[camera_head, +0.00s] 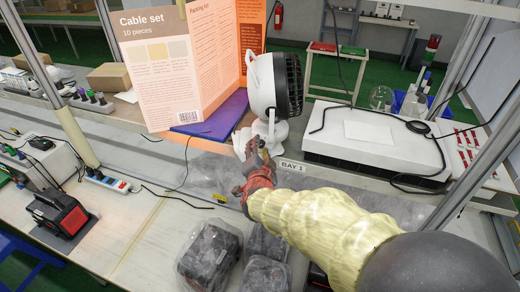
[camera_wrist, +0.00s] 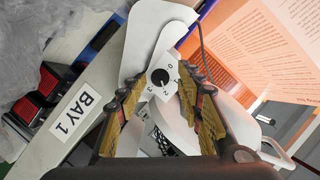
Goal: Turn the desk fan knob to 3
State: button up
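The white desk fan (camera_head: 262,85) with a black grille stands at the back of the bench. In the wrist view its black round knob (camera_wrist: 160,77) sits on a white plate with the digits 0, 2 and 3 readable around it. The knob has a small white mark; its exact setting is too small to tell. My gripper (camera_head: 252,150) is at the fan's base. In the wrist view my gripper (camera_wrist: 158,82) is open, one finger left and one right of the knob, with gaps. I cannot tell how far the tips are from the plate.
A BAY 1 label (camera_head: 293,165) is on the ledge beside my gripper. A white flat unit (camera_head: 375,140) with a black cable is to the right. Wrapped dark items (camera_head: 210,255) lie in front.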

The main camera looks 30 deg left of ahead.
jog(key=v, duration=0.8)
